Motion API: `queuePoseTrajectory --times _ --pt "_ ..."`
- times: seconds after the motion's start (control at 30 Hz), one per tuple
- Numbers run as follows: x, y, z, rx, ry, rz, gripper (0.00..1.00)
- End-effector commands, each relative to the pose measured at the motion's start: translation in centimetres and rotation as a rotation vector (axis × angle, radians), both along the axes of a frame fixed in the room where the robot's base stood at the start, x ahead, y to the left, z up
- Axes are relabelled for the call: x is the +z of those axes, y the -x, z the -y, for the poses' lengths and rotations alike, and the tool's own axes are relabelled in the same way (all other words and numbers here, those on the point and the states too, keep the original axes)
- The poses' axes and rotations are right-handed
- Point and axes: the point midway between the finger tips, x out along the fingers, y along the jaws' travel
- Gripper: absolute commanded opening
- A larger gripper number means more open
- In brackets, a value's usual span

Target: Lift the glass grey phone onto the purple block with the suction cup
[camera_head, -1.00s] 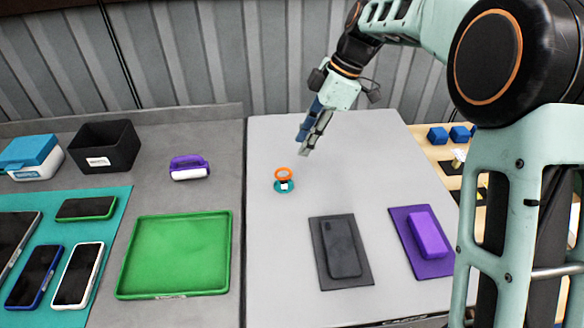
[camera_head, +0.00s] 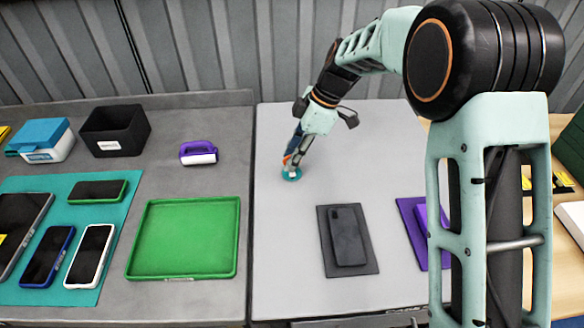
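The grey phone (camera_head: 347,236) lies flat on a dark grey mat (camera_head: 328,251) on the light grey table. The purple block (camera_head: 421,222) lies on a purple mat (camera_head: 408,212) to its right, partly hidden by my arm. The suction cup (camera_head: 291,174), with a teal base and an orange handle, stands on the table left of and behind the phone. My gripper (camera_head: 292,160) points down at the suction cup, its fingers at the orange handle and hiding part of it. Whether the fingers are closed on the handle is too small to tell.
A green tray (camera_head: 237,240) is on the left counter. Several phones lie on a teal mat (camera_head: 115,262) further left. A black bin (camera_head: 114,132), a blue-and-white box (camera_head: 42,138) and a purple-handled tool (camera_head: 198,152) stand behind. The table right of the suction cup is clear.

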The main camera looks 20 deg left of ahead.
Motion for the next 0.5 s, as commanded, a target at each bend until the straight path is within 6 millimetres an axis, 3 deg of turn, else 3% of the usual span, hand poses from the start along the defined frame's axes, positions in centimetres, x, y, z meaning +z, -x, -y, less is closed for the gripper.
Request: queuePoseTrajectory --times 0.17,0.4,0.5 --pt "0.01 0.0 -0.02 0.0 0.0 0.0 0.28" --pt "0.04 -0.01 -0.02 0.0 0.0 0.001 0.01" --pt "0.04 -0.01 -0.02 0.0 0.0 0.001 0.0"
